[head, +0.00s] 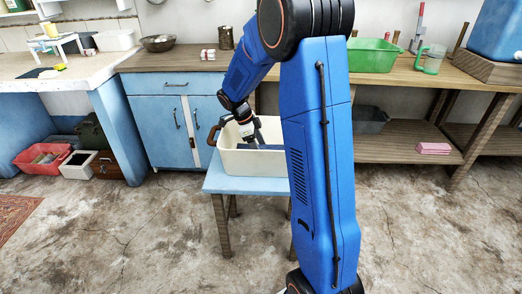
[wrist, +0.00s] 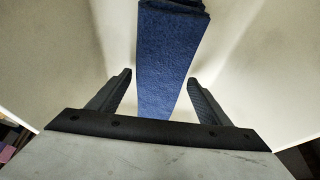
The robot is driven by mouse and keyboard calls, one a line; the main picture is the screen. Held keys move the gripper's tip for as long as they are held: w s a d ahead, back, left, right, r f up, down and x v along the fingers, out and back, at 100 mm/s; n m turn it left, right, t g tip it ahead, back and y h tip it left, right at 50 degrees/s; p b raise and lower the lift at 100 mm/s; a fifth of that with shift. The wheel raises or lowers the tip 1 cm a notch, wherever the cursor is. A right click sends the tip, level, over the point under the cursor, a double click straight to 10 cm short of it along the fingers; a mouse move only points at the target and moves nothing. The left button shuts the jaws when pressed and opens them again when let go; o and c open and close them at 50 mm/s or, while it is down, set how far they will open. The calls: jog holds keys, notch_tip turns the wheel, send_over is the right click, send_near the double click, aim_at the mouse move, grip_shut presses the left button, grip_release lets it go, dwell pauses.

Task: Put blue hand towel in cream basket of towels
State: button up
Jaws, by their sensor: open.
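The cream basket (head: 262,163) stands on a light blue stool, partly behind my arm. My gripper (head: 248,135) reaches down into it and is open; its two dark fingers also show in the wrist view (wrist: 158,82). The blue hand towel (wrist: 165,50) is folded and lies inside the cream walls, between and beyond my fingers, with a gap showing on each side. In the head view a small dark blue strip of it (head: 246,146) shows inside the basket by the gripper. No other towels can be made out; my arm hides the basket's right part.
The light blue stool (head: 218,184) stands on bare concrete in front of blue cabinets (head: 168,123). A wooden workbench with a green basin (head: 372,56) is at the right. A red crate (head: 42,161) sits on the floor at left. The floor in front is clear.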

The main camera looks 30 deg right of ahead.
jog(key=v, duration=1.2)
jog(key=s+a+r+n+t+y, duration=0.1)
jog(key=s+a+r+n+t, duration=0.15)
jog(key=s+r+n, duration=0.5)
jog(key=s+a+f+n+t+y, duration=0.1)
jog(key=s+a+n, duration=0.2)
jog(key=s+n, duration=0.2)
jog(key=s+a+f+n+t+y, duration=0.1)
jog(key=s+n, duration=0.5)
jog(key=s, duration=0.6)
jog(key=s+a+f+n+t, duration=0.1)
jog(key=s+a+n+t, duration=0.2)
jog(key=s+n, duration=0.3)
jog(key=shift+s+a+f+y, duration=0.15)
jog(key=shift+s+a+y, duration=0.25)
jog(key=shift+s+a, duration=0.9)
jog(key=shift+s+d, duration=0.35)
jog(key=shift+d, duration=0.05)
